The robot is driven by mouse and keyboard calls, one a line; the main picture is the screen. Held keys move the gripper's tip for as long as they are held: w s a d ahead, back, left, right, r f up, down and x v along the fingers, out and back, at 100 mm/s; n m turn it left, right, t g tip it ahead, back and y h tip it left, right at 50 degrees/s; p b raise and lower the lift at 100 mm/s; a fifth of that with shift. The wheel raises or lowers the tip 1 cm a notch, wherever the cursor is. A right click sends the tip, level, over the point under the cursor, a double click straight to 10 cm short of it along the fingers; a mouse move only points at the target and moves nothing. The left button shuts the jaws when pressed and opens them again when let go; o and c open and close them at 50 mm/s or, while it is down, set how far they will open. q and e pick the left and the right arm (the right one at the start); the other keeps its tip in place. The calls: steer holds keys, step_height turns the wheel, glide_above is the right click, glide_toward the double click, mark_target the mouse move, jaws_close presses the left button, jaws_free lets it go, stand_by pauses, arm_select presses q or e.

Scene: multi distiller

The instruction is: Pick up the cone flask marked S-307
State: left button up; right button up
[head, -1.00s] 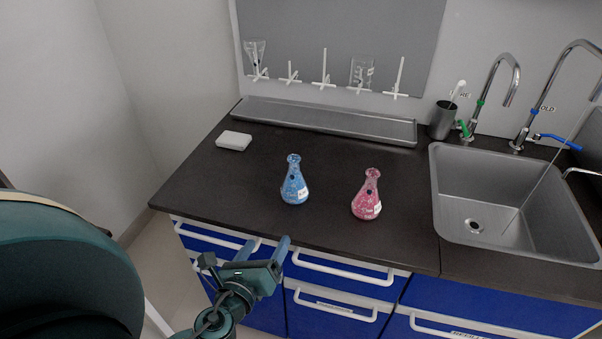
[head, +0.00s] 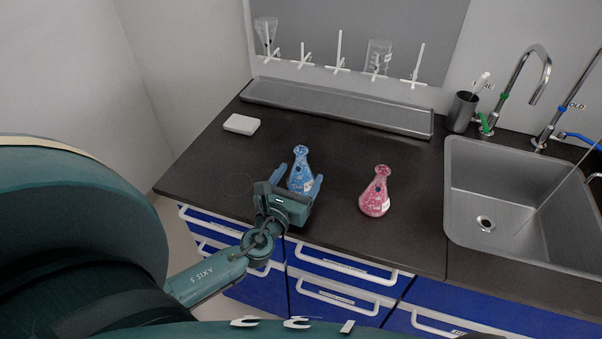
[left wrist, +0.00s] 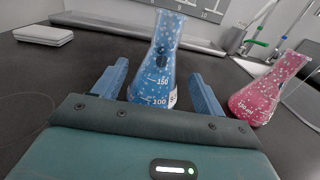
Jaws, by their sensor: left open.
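A blue cone flask (head: 301,168) stands upright on the dark counter; it also shows in the left wrist view (left wrist: 158,75). A pink cone flask (head: 375,196) stands to its right, and shows at the right of the left wrist view (left wrist: 268,92). Each has a white label, too small or hidden to read as S-307. My left gripper (head: 299,183) is open, its blue fingers (left wrist: 163,88) on either side of the blue flask's lower body. My right gripper is not in view.
A white box (head: 241,124) lies at the counter's left. A metal tray (head: 340,110) runs along the back below a drying rack. Counter around the pink flask is clear.

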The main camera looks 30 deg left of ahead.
mark_target(304, 164)
arm_select(q)
steer(key=w, duration=0.2)
steer(key=w+a, duration=0.1)
steer(key=w, duration=0.1)
steer(key=shift+w, duration=0.2)
steer(key=c, duration=1.1)
steer(key=shift+r+p, duration=0.2)
steer(key=shift+p, duration=0.15)
steer(key=shift+c, duration=0.2)
